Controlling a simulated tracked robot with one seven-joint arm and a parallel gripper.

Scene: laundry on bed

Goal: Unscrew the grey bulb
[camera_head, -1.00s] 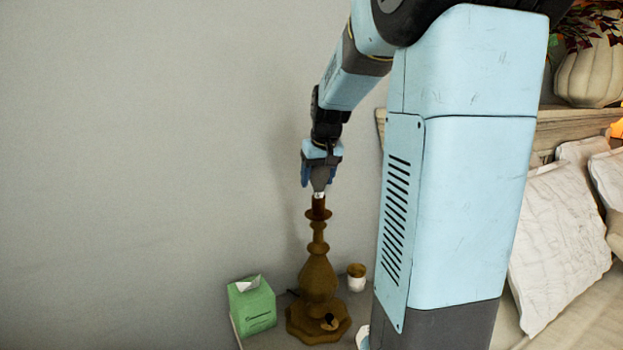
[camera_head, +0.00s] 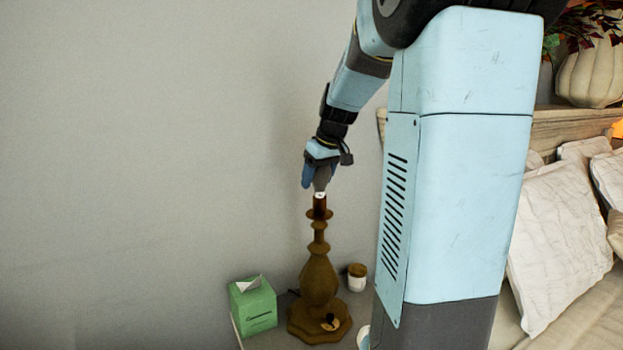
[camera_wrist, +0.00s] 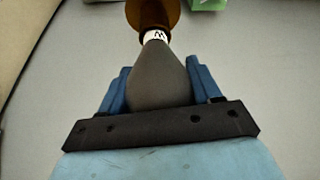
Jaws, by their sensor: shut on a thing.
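The grey bulb (camera_wrist: 157,76) sits between the two blue fingers of my gripper (camera_wrist: 158,88) in the wrist view, and the fingers are shut on it. Its pale threaded base (camera_wrist: 155,36) points at the brown lamp (camera_wrist: 150,12). In the head view my gripper (camera_head: 319,180) is directly above the lamp (camera_head: 319,278), with the bulb's pale base (camera_head: 320,195) at the socket (camera_head: 320,206). I cannot tell how far the base sits in the socket. The lamp stands upright on the bedside table, and the fingers hide part of the bulb.
A green tissue box (camera_head: 253,306) stands left of the lamp. A small white and brown cup (camera_head: 357,278) stands to its right. A bed with white pillows (camera_head: 562,238) is at the right. The grey wall (camera_head: 150,150) lies behind, with free space left of the arm.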

